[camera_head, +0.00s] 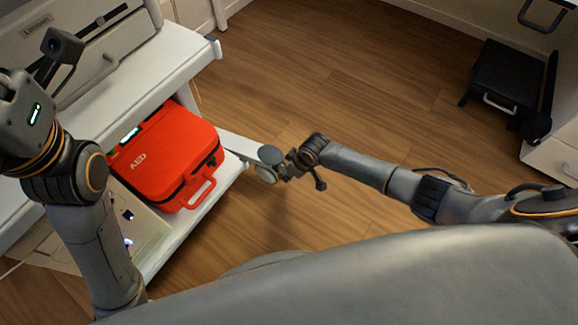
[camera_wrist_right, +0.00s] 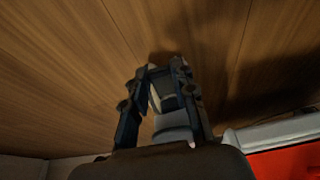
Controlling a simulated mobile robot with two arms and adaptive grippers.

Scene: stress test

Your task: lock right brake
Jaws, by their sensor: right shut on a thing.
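A white cart (camera_head: 176,58) stands at the left in the head view. My right gripper (camera_head: 280,168) is low beside the cart's lower shelf, just off its right corner. In the wrist view my right gripper (camera_wrist_right: 163,78) has its two dark fingers on either side of a grey caster part (camera_wrist_right: 166,103), shut on it. The caster (camera_head: 268,156) shows partly in the head view as a round grey piece at the fingers. The brake lever itself is too small and dark to tell apart.
A red AED case (camera_head: 165,150) lies on the cart's lower shelf, close to my right gripper. A black stool-like item (camera_head: 502,75) stands at the upper right by a white cabinet (camera_head: 553,160). The wooden floor (camera_head: 330,75) between them is clear.

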